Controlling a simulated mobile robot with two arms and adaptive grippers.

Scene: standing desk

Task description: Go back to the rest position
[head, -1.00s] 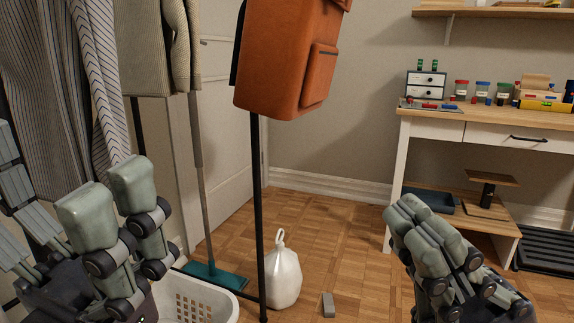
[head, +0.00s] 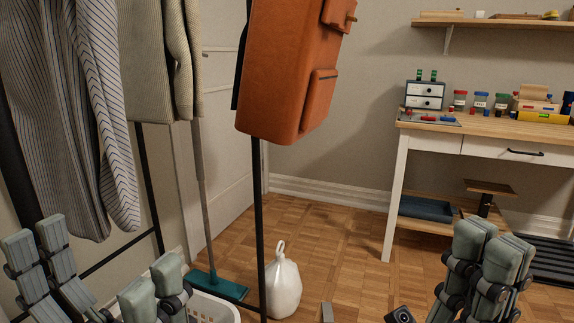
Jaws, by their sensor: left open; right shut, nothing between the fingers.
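My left gripper (head: 105,272) is at the lower left of the head view, below the hanging clothes. Its fingers stand apart with nothing visible between them. My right gripper (head: 483,262) is at the lower right, in front of the desk. Its fingers are together and hold nothing. Both grippers point upward and are partly cut off by the bottom edge of the picture.
A rack pole (head: 259,205) carries an orange backpack (head: 285,75); a striped shirt (head: 60,110) and a sweater (head: 155,60) hang left. A white laundry basket (head: 215,306), a mop (head: 218,283) and a white bag (head: 283,285) stand below. The desk (head: 480,128) is at right.

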